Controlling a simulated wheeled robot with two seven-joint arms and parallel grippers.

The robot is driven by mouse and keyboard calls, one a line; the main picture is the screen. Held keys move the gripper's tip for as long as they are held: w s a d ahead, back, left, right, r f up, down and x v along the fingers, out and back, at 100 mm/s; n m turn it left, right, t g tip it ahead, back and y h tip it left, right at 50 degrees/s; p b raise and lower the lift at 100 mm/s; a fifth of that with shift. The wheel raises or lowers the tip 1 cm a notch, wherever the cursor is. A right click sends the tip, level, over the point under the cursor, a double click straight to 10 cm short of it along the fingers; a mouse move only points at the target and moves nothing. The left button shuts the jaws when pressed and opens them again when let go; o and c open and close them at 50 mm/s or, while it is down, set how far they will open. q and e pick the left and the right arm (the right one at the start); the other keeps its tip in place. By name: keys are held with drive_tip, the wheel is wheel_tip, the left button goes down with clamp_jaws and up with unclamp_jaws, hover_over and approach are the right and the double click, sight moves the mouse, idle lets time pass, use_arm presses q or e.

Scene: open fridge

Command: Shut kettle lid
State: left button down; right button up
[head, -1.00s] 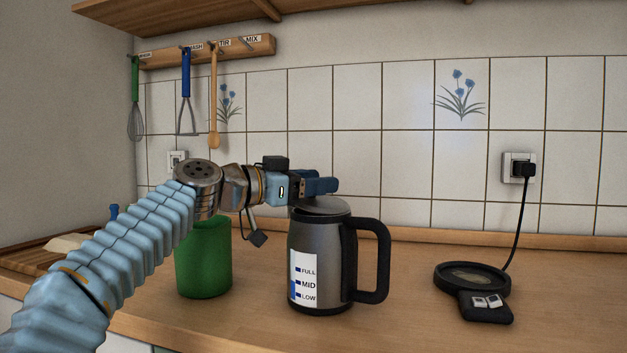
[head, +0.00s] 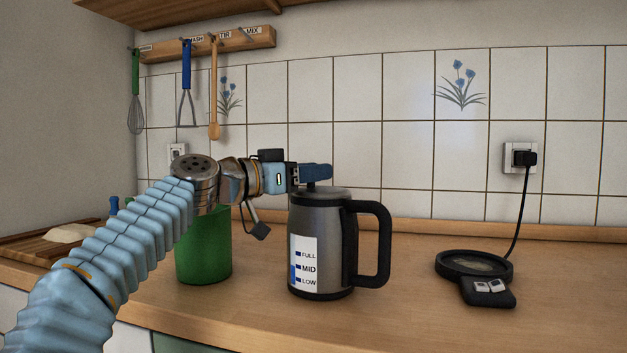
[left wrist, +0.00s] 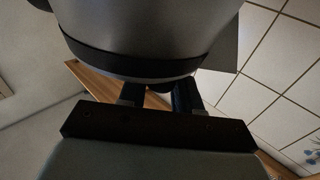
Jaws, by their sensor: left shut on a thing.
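The grey kettle (head: 315,235) stands upright on the counter, with its black handle (head: 384,245) to the right and a FULL/MID/LOW gauge on its front. Its grey lid (head: 333,193) lies about flat on the top rim; I see no clear gap. My left gripper (head: 318,173) is just above the lid, shut on the small dark lid knob (head: 311,186). In the left wrist view the kettle's grey body (left wrist: 140,30) fills the top, close to the fingers (left wrist: 168,95). My right gripper is in neither view.
A green canister (head: 203,255) stands left of the kettle, under my left arm. The black kettle base (head: 474,266) is at the right, its cord running to a wall socket (head: 519,158). Utensils hang from a wooden rack (head: 208,46). Counter between kettle and base is clear.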

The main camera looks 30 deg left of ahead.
use_arm(q)
drive_tip(key=c, duration=0.8)
unclamp_jaws()
drive_tip(key=shift+c, duration=0.2)
drive_tip(key=shift+s, duration=0.1)
drive_tip(key=b+v, duration=0.2)
drive_tip(key=v, duration=1.1)
drive_tip(key=shift+s+a, duration=0.15)
drive_tip(key=shift+s, duration=0.15)
